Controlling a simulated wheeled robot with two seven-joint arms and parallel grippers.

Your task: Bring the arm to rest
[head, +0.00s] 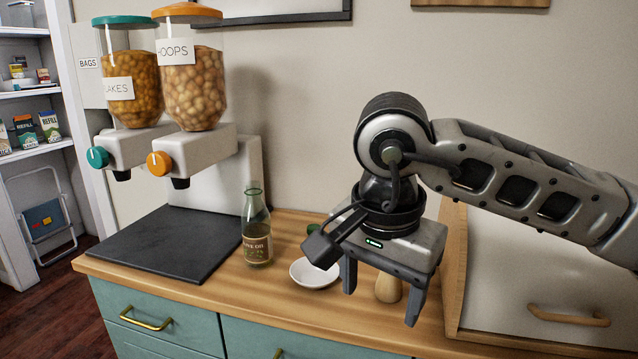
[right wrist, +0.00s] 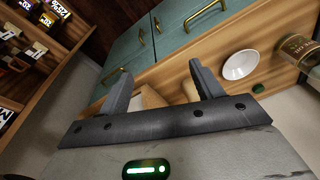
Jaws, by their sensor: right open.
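My right gripper (head: 381,297) hangs with its fingers down over the wooden counter (head: 290,225), right of a small white dish (head: 314,273). Its two fingers stand apart with nothing between them that I can see as held. It also shows open in the right wrist view (right wrist: 158,80). A pale wooden object (head: 388,289) stands on the counter behind the fingers, partly hidden by them. My left gripper is in neither view.
An oil bottle (head: 257,228) stands left of the dish. A dark mat (head: 165,243) lies under two cereal dispensers (head: 195,95). A bread-box-like cabinet (head: 540,290) with a wooden handle is at the right. Shelves (head: 30,90) stand far left.

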